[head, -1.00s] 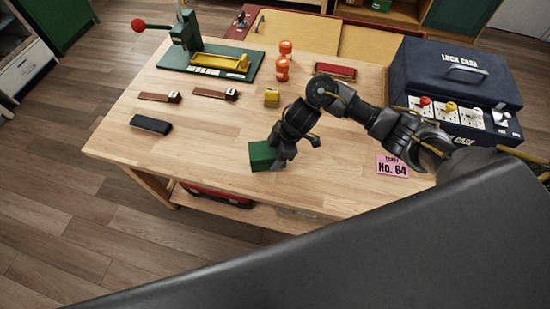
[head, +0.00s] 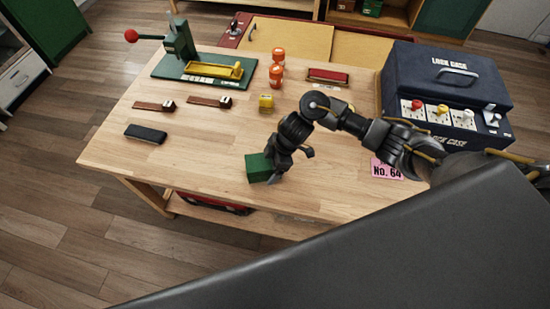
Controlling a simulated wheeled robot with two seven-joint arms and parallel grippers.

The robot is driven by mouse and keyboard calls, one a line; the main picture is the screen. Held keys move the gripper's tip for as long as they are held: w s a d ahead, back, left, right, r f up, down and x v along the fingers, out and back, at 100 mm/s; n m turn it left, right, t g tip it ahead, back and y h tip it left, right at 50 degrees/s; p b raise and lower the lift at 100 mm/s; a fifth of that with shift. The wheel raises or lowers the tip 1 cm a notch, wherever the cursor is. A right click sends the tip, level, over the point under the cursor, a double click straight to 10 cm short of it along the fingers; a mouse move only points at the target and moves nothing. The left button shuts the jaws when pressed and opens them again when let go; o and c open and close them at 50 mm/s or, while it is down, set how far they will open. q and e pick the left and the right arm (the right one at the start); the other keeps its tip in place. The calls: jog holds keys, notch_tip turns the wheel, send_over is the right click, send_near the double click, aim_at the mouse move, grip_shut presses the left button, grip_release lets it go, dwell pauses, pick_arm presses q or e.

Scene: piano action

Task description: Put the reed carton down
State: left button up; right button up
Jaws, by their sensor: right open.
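The reed carton, a small green box (head: 258,168), is at the front middle of the wooden table (head: 200,150) and looks to be resting on it. My right gripper (head: 273,176) is open at the carton's right side, pointing down, with its fingers close around that end. The fingers hide part of the carton, and I cannot tell whether they touch it. My left gripper is not in the head view.
A dark blue lock case (head: 440,80) stands at the right, beside a pink ticket (head: 385,170). A green press (head: 200,65), orange bottles (head: 277,70), a yellow block (head: 266,103) and a black block (head: 146,133) stand farther back or left. Bare tabletop surrounds the carton.

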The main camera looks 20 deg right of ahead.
jog(key=v, duration=1.1)
jog(key=shift+r, duration=0.3)
